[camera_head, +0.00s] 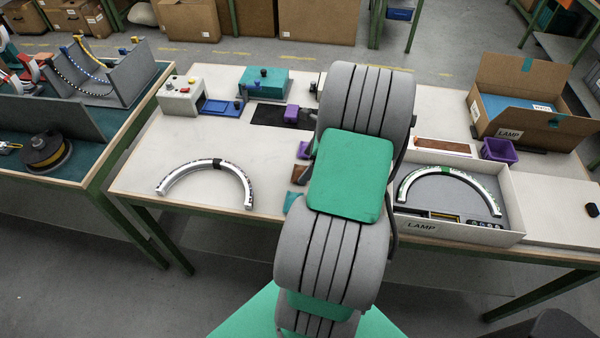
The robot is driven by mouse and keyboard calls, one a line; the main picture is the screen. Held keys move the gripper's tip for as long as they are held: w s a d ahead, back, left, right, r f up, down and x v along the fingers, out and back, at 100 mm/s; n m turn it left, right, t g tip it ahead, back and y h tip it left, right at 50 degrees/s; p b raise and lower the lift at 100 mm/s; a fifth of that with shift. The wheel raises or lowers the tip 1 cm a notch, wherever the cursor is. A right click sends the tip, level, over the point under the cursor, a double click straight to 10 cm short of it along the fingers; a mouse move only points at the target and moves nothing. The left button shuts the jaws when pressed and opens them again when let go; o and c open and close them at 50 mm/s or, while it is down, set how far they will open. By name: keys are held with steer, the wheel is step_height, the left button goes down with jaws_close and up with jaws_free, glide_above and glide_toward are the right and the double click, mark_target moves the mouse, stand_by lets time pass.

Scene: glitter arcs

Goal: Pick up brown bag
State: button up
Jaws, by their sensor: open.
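A small brown piece that looks like the brown bag (299,173) lies on the light tabletop, just left of my arm. A purple piece (302,150) lies behind it and a teal piece (292,203) in front of it. My arm may cover part of its right side. My grey and green arm reaches up the middle of the view and covers the centre of the table. My gripper is hidden behind the arm, so I cannot see how near it is to the bag.
A silver arc (207,172) lies on the table (145,180) at left. A white LAMP box (470,236) with another arc stands at right. Behind it are a purple bin (499,150) and an open cardboard box (515,118). The front left tabletop has free room.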

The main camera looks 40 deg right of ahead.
mark_target(302, 171)
steer(key=x, duration=0.4)
steer(key=shift+s, duration=0.15)
steer(key=shift+c, duration=0.4)
steer(key=c, duration=1.4)
